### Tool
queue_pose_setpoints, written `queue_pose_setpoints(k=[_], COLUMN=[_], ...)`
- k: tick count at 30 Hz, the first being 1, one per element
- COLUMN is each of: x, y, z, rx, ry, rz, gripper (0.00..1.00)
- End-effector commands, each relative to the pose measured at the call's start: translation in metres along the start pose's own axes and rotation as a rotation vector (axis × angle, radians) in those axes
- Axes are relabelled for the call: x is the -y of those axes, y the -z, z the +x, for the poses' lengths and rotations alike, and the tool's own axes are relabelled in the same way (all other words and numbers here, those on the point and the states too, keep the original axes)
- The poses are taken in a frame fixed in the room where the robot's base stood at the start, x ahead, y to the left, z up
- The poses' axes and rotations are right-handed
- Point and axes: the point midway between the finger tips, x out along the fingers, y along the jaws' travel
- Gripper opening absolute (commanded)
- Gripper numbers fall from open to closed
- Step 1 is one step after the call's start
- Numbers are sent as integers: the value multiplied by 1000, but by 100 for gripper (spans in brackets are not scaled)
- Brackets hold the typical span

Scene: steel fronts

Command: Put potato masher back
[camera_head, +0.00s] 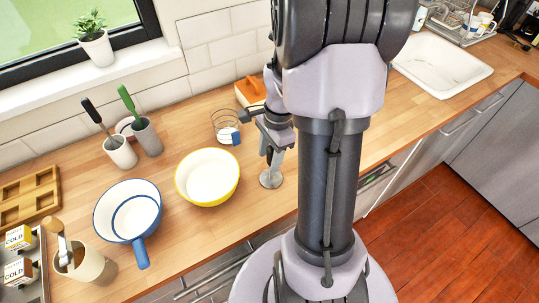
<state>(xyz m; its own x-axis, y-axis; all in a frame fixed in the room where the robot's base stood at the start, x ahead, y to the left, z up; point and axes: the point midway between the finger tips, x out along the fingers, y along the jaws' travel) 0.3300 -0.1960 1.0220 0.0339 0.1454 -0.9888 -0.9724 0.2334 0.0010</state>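My gripper (270,150) points down over the wooden counter, just left of my column and right of the yellow bowl. Directly below it is a round, flat grey metal disc (271,180) at counter level, with a slim upright part above it. This looks like the potato masher, but its upper part blends with my gripper. I cannot tell whether the fingers are closed on it, or whether the disc touches the counter. A drawer (378,174) in the counter front, right of my column, seems partly open with dark contents; my column hides part of that front.
Utensils stand in a white cup (121,153), a grey cup (148,137) and a cream crock (88,264). The sink (441,64) is at right.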

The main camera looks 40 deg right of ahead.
Motion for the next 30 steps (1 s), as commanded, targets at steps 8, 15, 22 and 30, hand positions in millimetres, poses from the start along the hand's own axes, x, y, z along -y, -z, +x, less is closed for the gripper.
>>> queue_pose_setpoints(k=[8,15,22,30], x=[0,1,1,0], y=[-1,-1,-1,-10], z=[-4,-66,-116,-129], rx=[0,-2,-2,-7], ry=[0,4,3,13], rz=[0,1,0,-39], gripper=[47,47,47,47])
